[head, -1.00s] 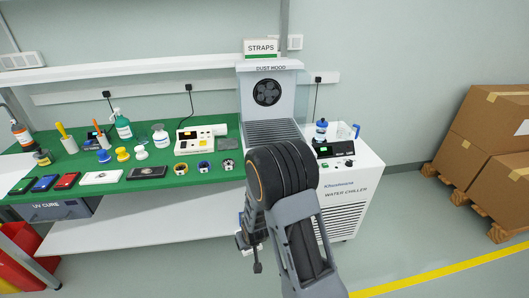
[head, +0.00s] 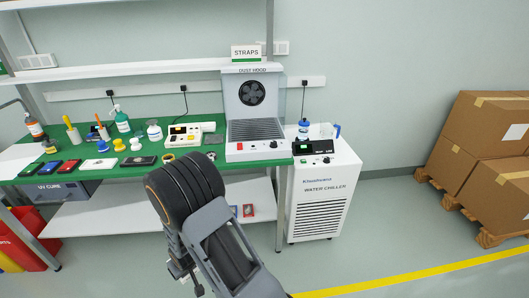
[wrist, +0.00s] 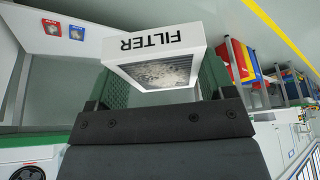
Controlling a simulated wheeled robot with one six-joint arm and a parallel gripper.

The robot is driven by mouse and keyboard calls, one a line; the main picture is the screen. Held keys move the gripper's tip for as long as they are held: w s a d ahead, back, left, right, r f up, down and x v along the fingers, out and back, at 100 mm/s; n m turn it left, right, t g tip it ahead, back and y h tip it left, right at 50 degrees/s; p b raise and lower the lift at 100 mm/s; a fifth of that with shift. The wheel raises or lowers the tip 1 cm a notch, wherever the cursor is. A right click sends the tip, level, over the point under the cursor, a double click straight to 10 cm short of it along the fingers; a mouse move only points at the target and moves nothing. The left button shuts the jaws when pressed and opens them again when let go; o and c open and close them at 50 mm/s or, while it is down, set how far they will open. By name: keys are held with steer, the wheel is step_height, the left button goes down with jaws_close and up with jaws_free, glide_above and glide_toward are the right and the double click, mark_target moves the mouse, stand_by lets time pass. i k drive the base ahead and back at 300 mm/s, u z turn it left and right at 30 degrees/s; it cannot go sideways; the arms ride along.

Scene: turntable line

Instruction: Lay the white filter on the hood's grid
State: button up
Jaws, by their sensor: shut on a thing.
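The white filter (wrist: 155,48), a square frame marked FILTER with a greyish speckled face, is between the green-padded fingers of my gripper (wrist: 162,84) in the wrist view. My gripper is shut on it. The dust hood (head: 243,92) stands at the right end of the green bench in the head view, with a round fan in its back panel. Its slatted grid (head: 256,130) is bare and in plain view. My arm is in front of the bench, left of and below the hood. The filter cannot be made out in the head view.
Cardboard boxes (head: 490,130) stand far right. Floor before the chiller is clear.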

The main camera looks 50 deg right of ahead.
mark_target(250, 130)
steer(key=k, duration=0.35)
steer(key=z, duration=0.8)
